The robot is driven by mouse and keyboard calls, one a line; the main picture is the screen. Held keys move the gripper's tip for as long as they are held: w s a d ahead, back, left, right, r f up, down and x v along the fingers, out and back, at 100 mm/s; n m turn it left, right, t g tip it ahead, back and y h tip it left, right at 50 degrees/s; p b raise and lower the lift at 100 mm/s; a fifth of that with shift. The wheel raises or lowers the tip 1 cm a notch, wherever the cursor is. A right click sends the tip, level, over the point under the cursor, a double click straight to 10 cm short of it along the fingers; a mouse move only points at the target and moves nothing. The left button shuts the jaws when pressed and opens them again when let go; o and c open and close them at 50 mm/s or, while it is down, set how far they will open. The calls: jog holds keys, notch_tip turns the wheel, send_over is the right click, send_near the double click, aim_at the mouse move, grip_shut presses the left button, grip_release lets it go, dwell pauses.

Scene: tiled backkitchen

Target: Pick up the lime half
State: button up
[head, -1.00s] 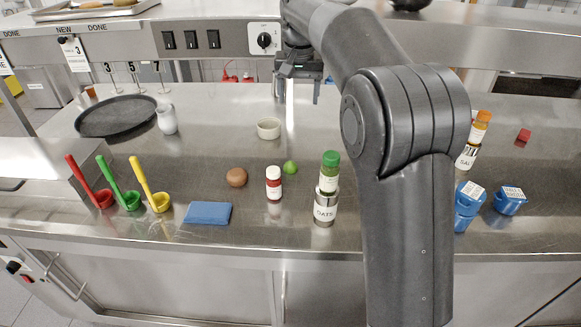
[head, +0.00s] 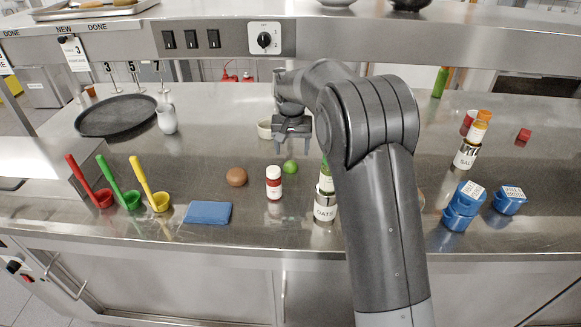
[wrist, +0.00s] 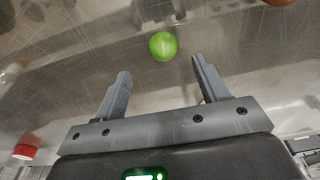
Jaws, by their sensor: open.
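The lime half (head: 290,167) is a small bright green piece on the steel counter in the head view, behind and right of a white bottle with a red label. In the wrist view the lime half (wrist: 163,46) shows as a round green shape, just beyond the fingertips and between their lines. My gripper (head: 292,150) is above the counter, just behind the lime half in the head view. In the wrist view my gripper (wrist: 160,68) has its two fingers wide apart with nothing between them. The fingers do not touch the lime half.
A red-labelled bottle (head: 274,183), an oats tin (head: 324,208) and a brown round item (head: 237,177) stand close to the lime half. A pale bowl (head: 264,129) is beside my gripper. Blue tubs (head: 463,205) stand to the right.

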aim_at(290, 162)
jog(key=shift+w+a+f, duration=0.1)
jog(key=shift+w+f, duration=0.1)
jog(key=shift+f, duration=0.95)
jog(key=shift+w+a+f, duration=0.1)
jog(key=shift+w+f, duration=0.1)
jog(key=shift+f, duration=0.95)
jog(key=shift+w+a+f, duration=0.1)
jog(key=shift+w+f, duration=0.1)
jog(key=shift+f, duration=0.95)
jog(key=shift+c, duration=0.6)
jog(key=c, duration=0.9)
jog(key=shift+r, duration=0.15)
jog(key=shift+c, duration=0.2)
